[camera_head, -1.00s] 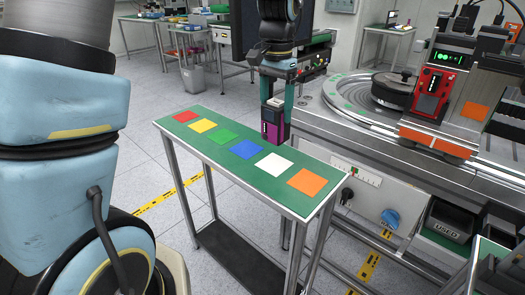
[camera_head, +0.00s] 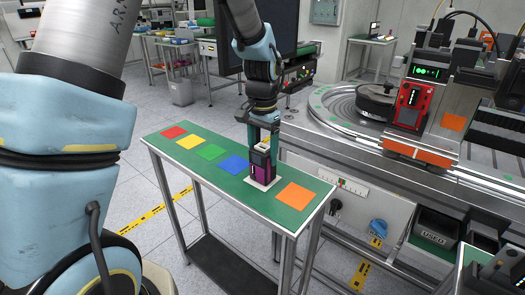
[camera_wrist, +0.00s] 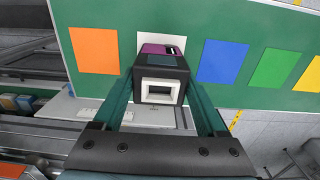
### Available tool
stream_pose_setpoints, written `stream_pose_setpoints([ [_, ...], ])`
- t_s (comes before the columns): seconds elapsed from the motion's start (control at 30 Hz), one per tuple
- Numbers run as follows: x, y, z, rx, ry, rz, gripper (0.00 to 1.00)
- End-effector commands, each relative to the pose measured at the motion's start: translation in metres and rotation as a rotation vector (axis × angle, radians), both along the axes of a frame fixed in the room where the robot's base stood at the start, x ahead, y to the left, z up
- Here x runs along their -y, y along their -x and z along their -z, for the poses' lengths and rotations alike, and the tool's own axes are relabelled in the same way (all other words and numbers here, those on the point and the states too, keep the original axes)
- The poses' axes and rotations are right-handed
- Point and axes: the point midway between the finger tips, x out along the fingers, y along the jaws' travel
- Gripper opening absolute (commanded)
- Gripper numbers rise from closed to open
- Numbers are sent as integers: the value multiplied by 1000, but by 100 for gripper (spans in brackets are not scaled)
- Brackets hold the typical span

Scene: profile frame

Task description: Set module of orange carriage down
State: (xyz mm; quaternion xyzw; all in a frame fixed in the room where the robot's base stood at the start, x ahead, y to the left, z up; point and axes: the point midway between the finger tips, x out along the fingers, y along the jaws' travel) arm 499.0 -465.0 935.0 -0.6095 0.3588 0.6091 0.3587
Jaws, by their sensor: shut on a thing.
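My gripper (camera_head: 264,146) is shut on a dark module with a purple side (camera_head: 261,166) and holds it upright over the white square (camera_head: 262,184) on the narrow green table. The module's base is at or just above the white square; I cannot tell whether it touches. In the wrist view the module (camera_wrist: 162,67) sits between my teal fingers, with its pale-framed end facing the camera and part of the white square (camera_wrist: 151,38) showing beyond it. The orange carriage (camera_head: 420,150) stands on the track at right, with a red module (camera_head: 411,104) and an orange mark (camera_head: 453,122) beside it.
The narrow green table (camera_head: 222,177) carries red, yellow, green and blue squares (camera_head: 234,165) to the left of the white one and an orange square (camera_head: 296,195) to its right. These squares are bare. The metal track bench (camera_head: 345,145) stands close behind the table's right end.

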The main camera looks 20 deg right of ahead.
Motion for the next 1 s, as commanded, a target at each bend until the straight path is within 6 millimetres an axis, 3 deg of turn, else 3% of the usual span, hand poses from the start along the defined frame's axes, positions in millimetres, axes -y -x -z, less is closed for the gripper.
stream_pose_setpoints([
  [0.03,0,0,2,0,0,0,0],
  [0.07,0,0,2,0,0,0,77],
  [0.27,0,0,2,0,0,0,99],
  [0.5,0,0,1,0,0,0,100],
  [0.67,1,-1,-11,3,3,0,100],
  [1.0,1,-1,-79,5,4,0,100],
])
